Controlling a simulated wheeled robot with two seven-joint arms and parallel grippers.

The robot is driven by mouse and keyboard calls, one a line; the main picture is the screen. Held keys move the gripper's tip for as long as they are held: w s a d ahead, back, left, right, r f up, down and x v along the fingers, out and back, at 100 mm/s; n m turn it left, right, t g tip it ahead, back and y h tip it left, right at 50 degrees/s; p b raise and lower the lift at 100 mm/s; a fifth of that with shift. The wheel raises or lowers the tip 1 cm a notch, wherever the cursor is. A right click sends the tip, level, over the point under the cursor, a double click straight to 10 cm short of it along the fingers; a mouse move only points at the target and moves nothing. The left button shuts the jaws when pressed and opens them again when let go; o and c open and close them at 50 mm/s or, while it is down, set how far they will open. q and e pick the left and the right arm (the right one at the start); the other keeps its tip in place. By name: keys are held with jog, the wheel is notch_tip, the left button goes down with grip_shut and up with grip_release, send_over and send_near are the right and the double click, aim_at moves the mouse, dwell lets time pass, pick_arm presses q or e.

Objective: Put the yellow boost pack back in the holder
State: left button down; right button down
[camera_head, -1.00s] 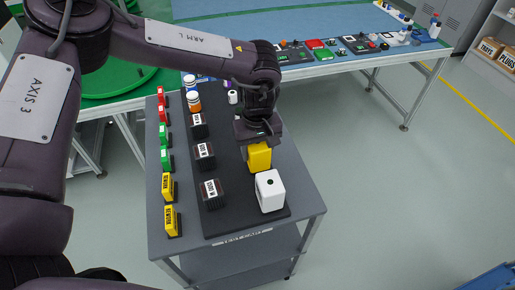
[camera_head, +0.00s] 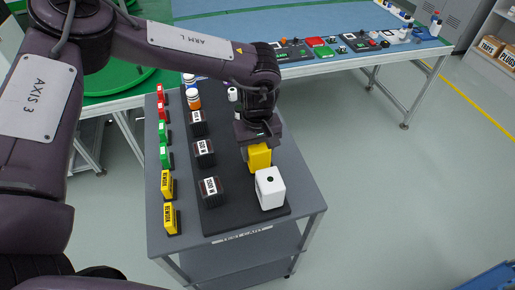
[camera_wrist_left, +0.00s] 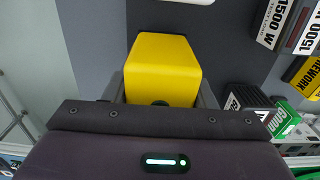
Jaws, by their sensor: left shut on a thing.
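My left gripper (camera_head: 258,147) points down over the cart and is shut on the yellow boost pack (camera_head: 259,158). In the left wrist view the yellow boost pack (camera_wrist_left: 162,68) sits between the fingers, its top face toward the camera. The pack is just behind a white box (camera_head: 270,188) on the dark mat (camera_head: 228,222). The gripper hides the area behind the pack, and I cannot tell whether the pack's lower end touches anything. No holder can be made out clearly. My right gripper is not in view.
Several black labelled blocks (camera_head: 211,191) stand in a row on the mat. Yellow (camera_head: 171,219), green and red tags line the cart's left edge. Orange-white bottles (camera_head: 193,98) stand at the back.

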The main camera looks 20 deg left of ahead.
pick_arm(q)
jog(key=shift+f, duration=0.5)
jog(key=c, duration=0.7)
grip_release()
jog(key=shift+o, duration=0.9)
jog(key=shift+s+f, duration=0.1)
jog(key=shift+r+b, duration=0.35)
notch_tip(320, 180, up, 7)
jog(key=shift+r+b, duration=0.15)
jog(key=shift+b, duration=0.5)
